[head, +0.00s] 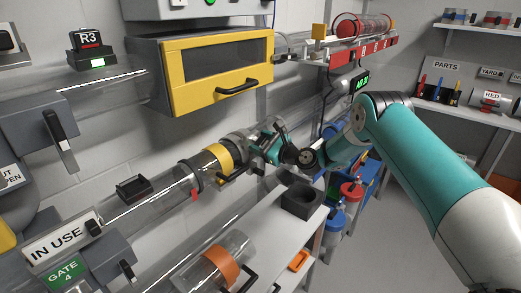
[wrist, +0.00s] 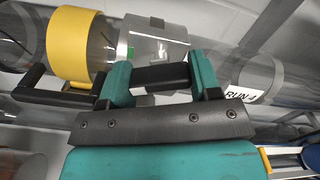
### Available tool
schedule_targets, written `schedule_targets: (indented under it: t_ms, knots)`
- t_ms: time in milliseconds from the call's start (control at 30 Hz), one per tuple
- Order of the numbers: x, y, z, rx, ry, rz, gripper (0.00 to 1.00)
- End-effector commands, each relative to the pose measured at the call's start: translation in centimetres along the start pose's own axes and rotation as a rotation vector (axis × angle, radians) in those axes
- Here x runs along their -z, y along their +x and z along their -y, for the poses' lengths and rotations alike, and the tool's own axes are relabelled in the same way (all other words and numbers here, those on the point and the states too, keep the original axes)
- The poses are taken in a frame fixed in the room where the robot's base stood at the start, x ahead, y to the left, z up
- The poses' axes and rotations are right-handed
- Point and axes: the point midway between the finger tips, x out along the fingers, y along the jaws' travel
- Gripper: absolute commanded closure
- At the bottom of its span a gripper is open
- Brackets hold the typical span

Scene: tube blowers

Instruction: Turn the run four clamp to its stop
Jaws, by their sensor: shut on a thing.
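The run four clamp (wrist: 165,40) is a pale grey collar around the clear tube, with a black handle bar (wrist: 160,77). A "RUN 4" label (wrist: 241,95) sits on the tube to its right in the wrist view. My gripper (wrist: 162,79) has its two teal fingers shut on the handle bar, one at each end. A green mark (wrist: 124,44) shows at the collar's left edge. In the head view my gripper (head: 272,150) is at the right end of the tube run, beside the clamp. My gripper partly hides the clamp there.
A yellow ring (wrist: 73,46) with its own black handle (wrist: 38,96) is on the tube just left of the clamp. A shelf (head: 262,225) with a dark square block (head: 300,200) lies below. A yellow-framed box (head: 218,72) hangs above. Gate 4 (head: 65,272) is at lower left.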

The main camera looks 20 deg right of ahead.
Motion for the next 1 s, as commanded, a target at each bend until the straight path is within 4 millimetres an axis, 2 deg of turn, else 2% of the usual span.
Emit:
schedule_targets:
  t_ms: [1000]
  knots:
    - [0.36, 0.03, -0.42, -0.004, -0.935, 0.004, 0.66]
